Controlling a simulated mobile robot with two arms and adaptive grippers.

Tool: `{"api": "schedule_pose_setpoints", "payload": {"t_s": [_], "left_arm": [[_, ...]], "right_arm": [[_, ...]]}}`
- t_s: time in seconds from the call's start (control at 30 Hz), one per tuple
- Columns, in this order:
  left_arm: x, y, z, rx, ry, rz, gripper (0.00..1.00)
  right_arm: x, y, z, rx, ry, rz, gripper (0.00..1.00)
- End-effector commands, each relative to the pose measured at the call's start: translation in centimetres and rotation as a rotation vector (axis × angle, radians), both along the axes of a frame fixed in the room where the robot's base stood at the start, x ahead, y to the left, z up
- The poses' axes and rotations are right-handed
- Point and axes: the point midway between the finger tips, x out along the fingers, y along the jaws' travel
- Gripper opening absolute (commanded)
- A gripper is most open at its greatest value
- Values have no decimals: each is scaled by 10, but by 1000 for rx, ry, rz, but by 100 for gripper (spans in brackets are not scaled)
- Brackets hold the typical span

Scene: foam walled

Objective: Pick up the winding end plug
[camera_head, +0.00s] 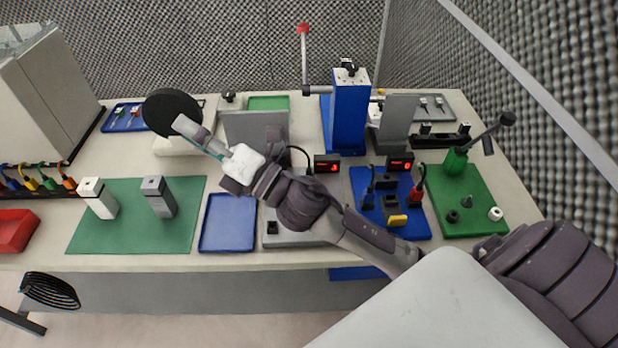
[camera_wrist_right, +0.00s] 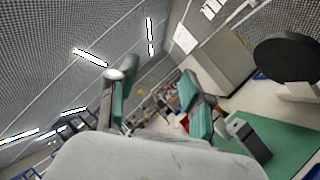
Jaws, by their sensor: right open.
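My right gripper (camera_head: 190,130) reaches in from the lower right and is raised over the back left part of the bench, pointing up and left. Its two teal-padded fingers stand apart and empty in the right wrist view (camera_wrist_right: 155,95). A black plug (camera_head: 369,180) and a red plug (camera_head: 415,196) with cables stand on the blue board (camera_head: 405,233), well to the right of the gripper. Several coloured plugs (camera_head: 50,183) sit in a row at the left. I cannot tell which is the winding end plug. My left gripper is not in view.
A black disc (camera_head: 172,113) stands close to the gripper. A green mat (camera_head: 130,235) bears two upright grey blocks (camera_head: 158,197). A blue tray (camera_head: 228,225) is empty. A blue press (camera_head: 348,112) and a green board (camera_head: 470,215) are at the right. A foam wall borders the right side.

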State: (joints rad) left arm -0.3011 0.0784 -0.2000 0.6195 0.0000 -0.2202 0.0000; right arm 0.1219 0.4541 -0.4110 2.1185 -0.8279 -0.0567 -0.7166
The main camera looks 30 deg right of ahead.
Motion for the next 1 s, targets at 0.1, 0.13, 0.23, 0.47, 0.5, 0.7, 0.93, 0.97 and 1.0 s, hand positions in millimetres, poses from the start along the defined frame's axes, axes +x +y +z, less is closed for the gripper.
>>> {"api": "schedule_pose_setpoints", "payload": {"t_s": [0.1,0.13,0.23,0.47,0.5,0.7,0.93,0.97,1.0], "left_arm": [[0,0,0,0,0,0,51],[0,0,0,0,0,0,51],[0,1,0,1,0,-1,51],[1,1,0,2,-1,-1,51],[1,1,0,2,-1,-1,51],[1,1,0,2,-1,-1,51],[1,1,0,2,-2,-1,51],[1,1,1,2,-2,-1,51],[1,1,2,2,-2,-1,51]], "right_arm": [[-13,45,12,-393,-328,152,50],[-17,53,9,-492,-405,189,50],[-28,70,-15,-826,-647,325,50],[-18,15,-100,-1581,-1037,720,50],[-13,-9,-112,-1705,-1070,808,50],[3,-144,-126,-2149,-1050,1269,50],[-2,-225,-108,-2289,-914,1568,50],[-2,-228,-108,-2292,-909,1582,50],[-3,-230,-110,-2292,-904,1593,50]]}}
